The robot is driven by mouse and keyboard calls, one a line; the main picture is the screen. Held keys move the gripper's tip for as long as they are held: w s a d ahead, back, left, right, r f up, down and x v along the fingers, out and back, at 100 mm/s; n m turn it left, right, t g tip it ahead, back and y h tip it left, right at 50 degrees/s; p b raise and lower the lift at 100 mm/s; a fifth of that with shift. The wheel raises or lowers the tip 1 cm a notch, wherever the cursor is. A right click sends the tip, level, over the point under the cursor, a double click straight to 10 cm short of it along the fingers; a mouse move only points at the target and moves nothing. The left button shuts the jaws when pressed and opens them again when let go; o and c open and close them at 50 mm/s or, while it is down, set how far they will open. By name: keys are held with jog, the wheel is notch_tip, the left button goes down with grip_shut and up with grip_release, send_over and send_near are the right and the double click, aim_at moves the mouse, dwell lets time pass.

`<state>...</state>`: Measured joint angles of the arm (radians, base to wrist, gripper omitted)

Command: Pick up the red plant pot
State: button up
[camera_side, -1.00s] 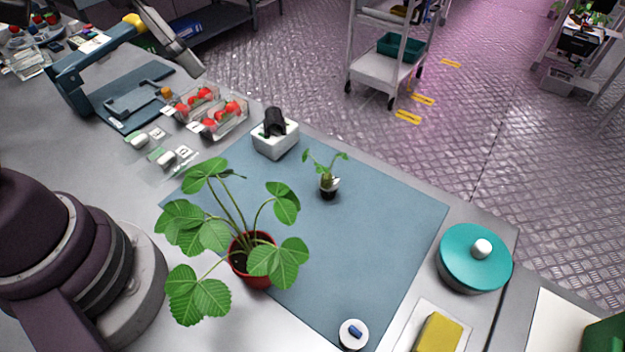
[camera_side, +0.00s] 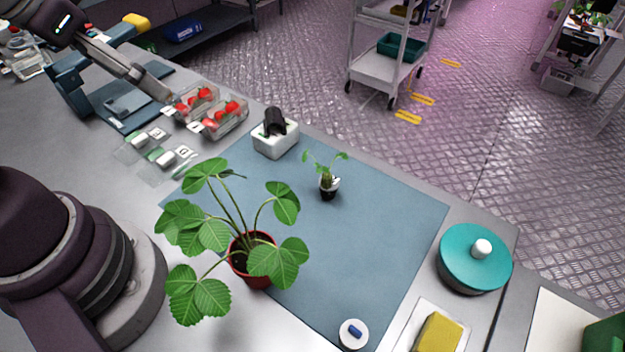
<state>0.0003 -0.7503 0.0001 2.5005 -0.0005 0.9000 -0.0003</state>
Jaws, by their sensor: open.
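The red plant pot (camera_side: 240,268) stands upright on the near left edge of the blue mat (camera_side: 350,255). It holds a leafy green plant whose leaves hang over the rim and hide part of the pot. My gripper (camera_side: 163,93) is at the upper left, pointing down and right, with its tips close to the clear berry boxes. It is open, holds nothing visible, and is well apart from the pot.
Berry boxes (camera_side: 224,120) with red fruit and small tagged packs (camera_side: 163,155) lie left of the mat. A white block with a black item (camera_side: 275,140), a small potted seedling (camera_side: 329,188), a teal-lidded pot (camera_side: 470,255) and a yellow sponge (camera_side: 438,335) stand around. The mat's middle is clear.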

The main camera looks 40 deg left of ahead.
jog(key=shift+o, duration=0.6)
jog(key=m+g, duration=0.5)
jog(key=m, duration=1)
send_over(254, 256)
jog(key=f, duration=0.9)
jog(key=shift+a, duration=0.35)
jog(key=f, duration=0.2)
jog(key=shift+s+d+f+g, duration=0.3)
jog(key=shift+f+g, duration=0.05)
jog(key=shift+g, duration=0.05)
jog(key=f, duration=0.5)
jog(key=w+f, duration=0.1)
jog(key=f, duration=0.2)
jog(key=shift+a+f, duration=0.15)
jog(key=shift+a, duration=0.05)
jog(key=shift+c, duration=0.3)
jog(key=c, duration=1.1)
